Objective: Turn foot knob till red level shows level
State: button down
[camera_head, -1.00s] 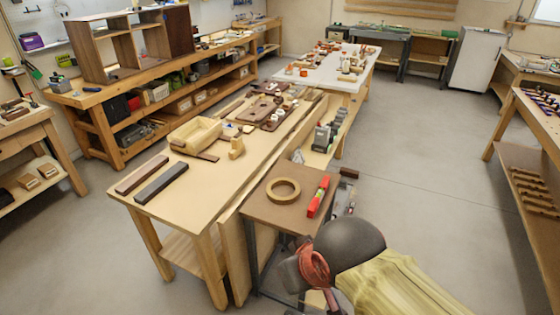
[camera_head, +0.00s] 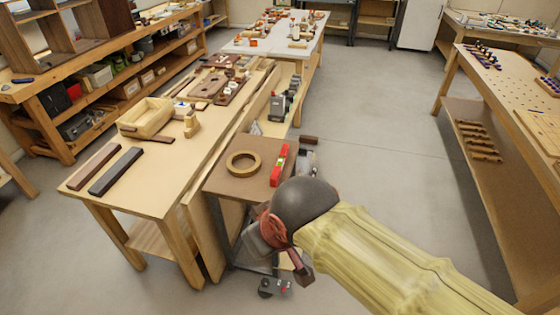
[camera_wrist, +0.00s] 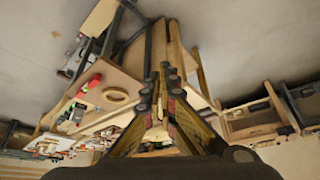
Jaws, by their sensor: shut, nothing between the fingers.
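The red level (camera_head: 279,165) lies on the small brown-topped stand (camera_head: 222,178), near its right edge. It also shows in the wrist view (camera_wrist: 90,84); its bubble is too small to read. My gripper (camera_wrist: 158,75) is shut and empty, its dark fingertips close together in front of the stand's underside and legs.
A tan ring (camera_head: 243,163) lies beside the level. The long wooden bench (camera_head: 160,185) with dark bars and a wooden box adjoins the stand on the left. Open floor (camera_head: 390,130) lies to the right, before another bench (camera_head: 500,110).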

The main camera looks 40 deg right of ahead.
jog(key=c, duration=2.3)
grip_release()
